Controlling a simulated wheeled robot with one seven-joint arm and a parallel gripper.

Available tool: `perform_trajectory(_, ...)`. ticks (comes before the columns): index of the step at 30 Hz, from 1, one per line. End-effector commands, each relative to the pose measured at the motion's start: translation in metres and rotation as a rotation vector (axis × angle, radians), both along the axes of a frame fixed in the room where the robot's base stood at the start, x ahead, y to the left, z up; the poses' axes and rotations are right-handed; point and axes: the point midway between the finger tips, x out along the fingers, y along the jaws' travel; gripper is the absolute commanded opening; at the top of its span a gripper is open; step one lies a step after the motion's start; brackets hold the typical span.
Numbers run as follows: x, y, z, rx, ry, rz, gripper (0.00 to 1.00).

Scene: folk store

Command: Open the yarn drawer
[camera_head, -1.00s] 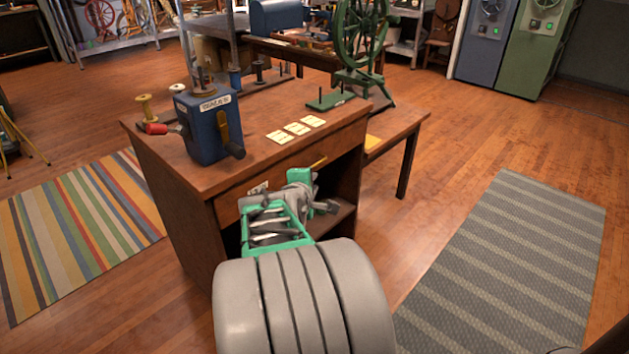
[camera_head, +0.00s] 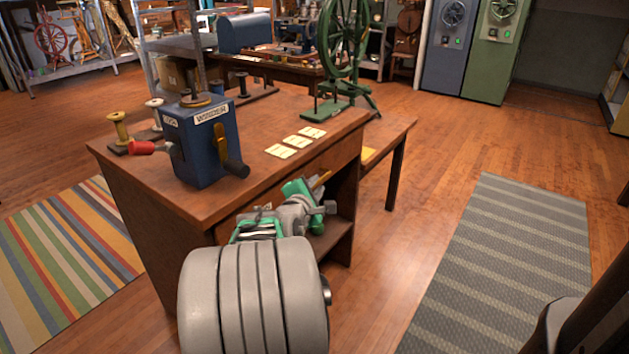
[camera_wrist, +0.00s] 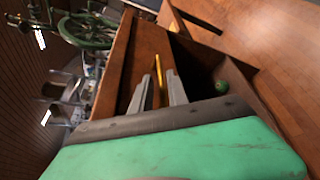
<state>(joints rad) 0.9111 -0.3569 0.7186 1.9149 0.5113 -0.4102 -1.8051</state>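The drawer front (camera_head: 345,160) is a wooden panel under the desk top, above an open shelf bay. It looks flush with the desk, though my arm covers part of it. Its brass bar handle (camera_wrist: 168,72) shows in the wrist view, and a bit of it shows in the head view (camera_head: 321,179). My gripper (camera_wrist: 161,78) is at the drawer front, with its two grey fingers apart, one on each side of the handle. A gap seems to show beside the bar; I cannot tell whether a finger touches it. The drawer's label is mostly hidden.
On the desk top (camera_head: 250,195) stand a blue winder (camera_head: 202,140), thread spools (camera_head: 118,127) and several cards (camera_head: 298,142). A green spinning wheel (camera_head: 343,50) stands behind. A green ball (camera_wrist: 220,87) sits in the bay. Open floor and a grey striped rug (camera_head: 505,260) lie to the right.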

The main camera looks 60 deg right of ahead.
Motion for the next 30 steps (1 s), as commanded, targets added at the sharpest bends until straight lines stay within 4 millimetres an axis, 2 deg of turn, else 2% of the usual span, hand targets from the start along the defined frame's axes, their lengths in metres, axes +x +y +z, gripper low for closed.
perform_trajectory(3,0.003,-0.024,-0.011,0.002,0.0,-0.003,0.2)
perform_trajectory(9,0.009,-0.05,-0.014,0.002,0.0,-0.001,0.2)
perform_trajectory(17,0.01,-0.053,-0.012,0.001,-0.001,0.001,0.2)
perform_trajectory(25,0.01,-0.053,-0.012,0.001,-0.001,0.001,0.0)
perform_trajectory(30,0.01,-0.053,-0.013,0.001,-0.001,0.001,0.0)
